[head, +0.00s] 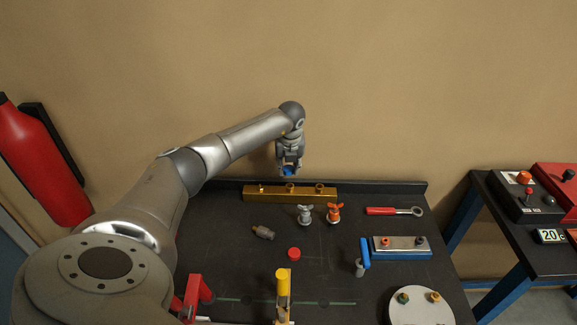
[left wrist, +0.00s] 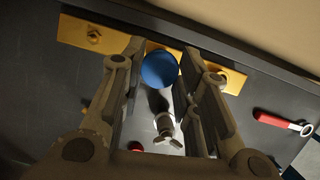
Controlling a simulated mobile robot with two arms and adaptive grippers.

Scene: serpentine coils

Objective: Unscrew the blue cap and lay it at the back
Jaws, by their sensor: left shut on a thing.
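My left gripper (head: 289,166) is shut on the blue cap (head: 289,171), which is round and sits between its fingertips. In the left wrist view the blue cap (left wrist: 160,68) shows between the two fingers, in front of the brass bar (left wrist: 226,74). In the head view the brass bar (head: 248,195) lies along the back of the dark bench with three fittings on top. The cap appears held above the middle fitting, with a gap below it. My right gripper is not in view.
Grey (head: 305,215) and orange (head: 334,213) wing-handled valves stand in front of the bar. A red cap (head: 294,254), a loose metal fitting (head: 263,232) and a red-handled wrench (head: 394,211) lie on the bench. A raised edge (head: 380,187) runs along the back.

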